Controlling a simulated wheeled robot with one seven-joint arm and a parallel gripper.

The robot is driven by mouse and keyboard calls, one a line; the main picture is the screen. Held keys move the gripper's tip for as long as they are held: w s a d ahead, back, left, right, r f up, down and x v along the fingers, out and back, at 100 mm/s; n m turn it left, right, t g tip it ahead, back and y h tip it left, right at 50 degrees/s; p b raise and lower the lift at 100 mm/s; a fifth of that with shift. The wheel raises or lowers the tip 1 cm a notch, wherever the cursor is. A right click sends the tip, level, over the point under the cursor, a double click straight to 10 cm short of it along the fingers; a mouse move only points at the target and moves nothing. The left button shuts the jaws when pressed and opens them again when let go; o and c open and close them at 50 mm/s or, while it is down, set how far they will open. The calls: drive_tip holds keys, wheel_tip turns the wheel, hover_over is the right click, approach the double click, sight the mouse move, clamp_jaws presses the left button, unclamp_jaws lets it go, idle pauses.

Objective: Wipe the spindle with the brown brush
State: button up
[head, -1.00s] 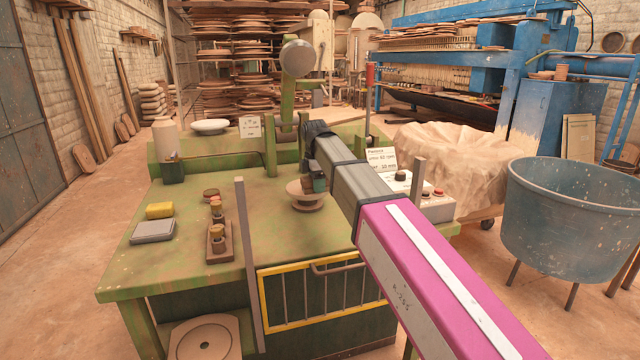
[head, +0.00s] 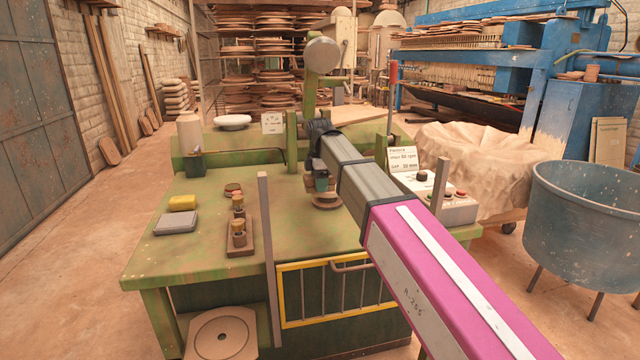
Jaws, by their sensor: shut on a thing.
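My gripper (head: 320,181) is at the end of my arm, low over the middle of the green bench (head: 190,215). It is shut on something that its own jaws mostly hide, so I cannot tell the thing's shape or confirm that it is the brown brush. Right under the jaws is a round, stepped brown form (head: 326,201), which looks like the spindle head. My gripper covers its top, and I cannot tell whether they touch.
A wooden holder (head: 240,246) with gold-topped pieces, a yellow sponge (head: 182,202) and a grey box (head: 176,223) stand on the left of the bench. An upright post (head: 268,255) rises at the front. A control box (head: 455,206) is on the right, beyond my arm.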

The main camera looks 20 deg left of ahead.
drive_tip(key=shift+d+r, duration=0.1)
drive_tip(key=shift+r, duration=2.9)
drive_tip(key=shift+r, duration=0.1)
drive_tip(key=shift+r, duration=1.4)
